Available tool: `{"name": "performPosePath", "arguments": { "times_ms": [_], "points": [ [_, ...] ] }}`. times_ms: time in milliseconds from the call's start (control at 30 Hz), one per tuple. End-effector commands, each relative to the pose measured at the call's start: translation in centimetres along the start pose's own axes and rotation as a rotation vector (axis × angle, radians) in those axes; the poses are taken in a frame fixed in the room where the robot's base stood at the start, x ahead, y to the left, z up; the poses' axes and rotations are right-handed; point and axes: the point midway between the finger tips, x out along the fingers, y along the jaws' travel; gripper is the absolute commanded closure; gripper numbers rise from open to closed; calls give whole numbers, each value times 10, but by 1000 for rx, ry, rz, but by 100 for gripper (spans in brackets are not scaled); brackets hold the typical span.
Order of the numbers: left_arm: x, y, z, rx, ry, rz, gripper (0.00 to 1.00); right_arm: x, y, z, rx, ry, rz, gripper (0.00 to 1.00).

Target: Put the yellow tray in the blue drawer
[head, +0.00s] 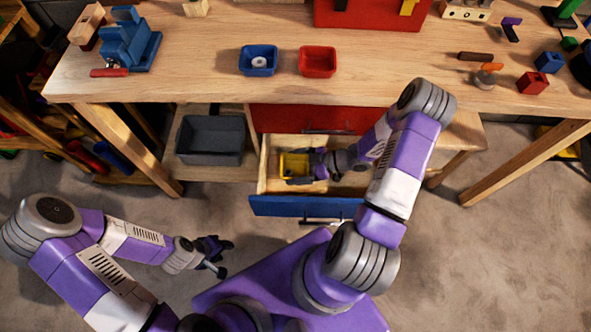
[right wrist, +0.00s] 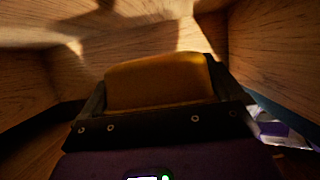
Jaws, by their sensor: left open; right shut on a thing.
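The blue drawer (head: 300,207) is pulled open under the workbench, and its wooden inside shows. The yellow tray (head: 292,166) is inside the drawer, toward its left part. My right gripper (head: 312,165) reaches down into the drawer and is shut on the yellow tray. In the right wrist view the tray (right wrist: 160,80) sits between the fingers, with wooden drawer walls around it. Whether the tray touches the drawer floor I cannot tell. My left gripper (head: 222,256) is open and empty, low over the floor, left of and in front of the drawer.
A red drawer front (head: 318,119) is just above the open drawer. A grey bin (head: 211,148) stands on the shelf to the left. On the bench top are a blue tray (head: 258,60), a red tray (head: 318,61) and a blue vise (head: 128,42).

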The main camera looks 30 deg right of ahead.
Motion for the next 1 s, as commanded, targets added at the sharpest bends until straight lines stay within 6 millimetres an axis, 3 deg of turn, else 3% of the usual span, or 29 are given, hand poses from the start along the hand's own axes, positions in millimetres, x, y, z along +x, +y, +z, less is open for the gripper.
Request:
{"name": "performPosePath", "arguments": {
  "times_ms": [133,967,1000],
  "points": [
    [10,-4,0,0,0,0,55,6,0,14,4,6,-3,36],
    [14,-5,0,0,0,0,55,12,-1,27,4,2,-2,36],
    [14,-5,-1,0,0,0,55,12,-1,28,5,2,-3,1]
  ]
}}
